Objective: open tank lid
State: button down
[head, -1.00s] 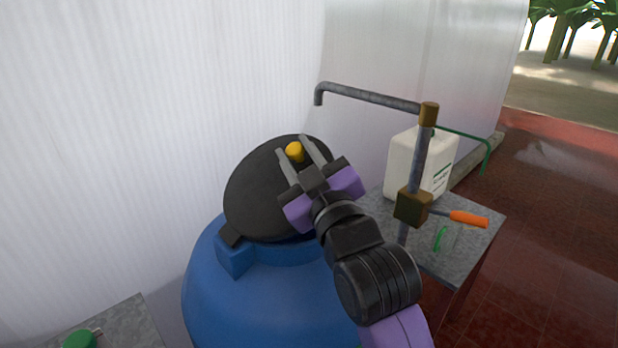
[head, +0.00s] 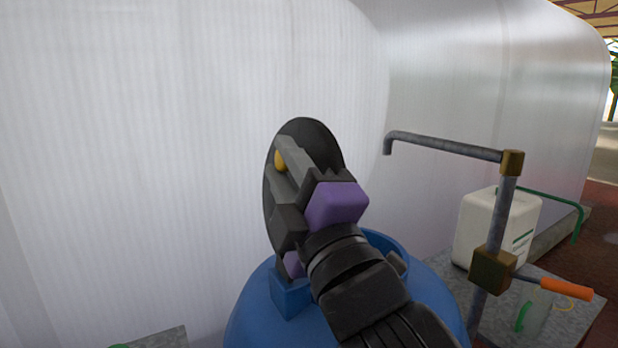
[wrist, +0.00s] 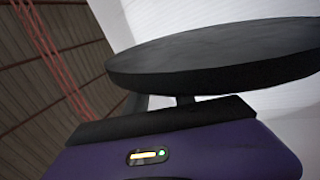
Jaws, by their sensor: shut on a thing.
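The black round tank lid (head: 318,140) is tilted steeply up on its hinge over the blue tank (head: 262,318). Part of the tank's open rim (head: 385,240) shows to the right of my arm. In the wrist view the lid (wrist: 215,60) fills the upper part, close above the purple gripper body, and the knob is hidden.
A grey pipe (head: 440,144) with a spout stands to the right, with an orange-handled valve (head: 566,289). A white jug (head: 490,228) stands on a grey table (head: 560,325) behind it. A pale translucent wall (head: 150,150) is close behind the lid.

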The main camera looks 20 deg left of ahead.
jog(key=shift+s+a+f+n+g+y+b, duration=0.15)
jog(key=shift+s+a+n+g+y+b, duration=0.2)
jog(key=shift+s+a+n, duration=0.4)
jog(key=shift+d, duration=0.1)
jog(key=c, duration=1.1)
grip_release()
jog(key=shift+o, duration=0.2)
jog(key=b+v, duration=0.2)
jog(key=v, duration=0.6)
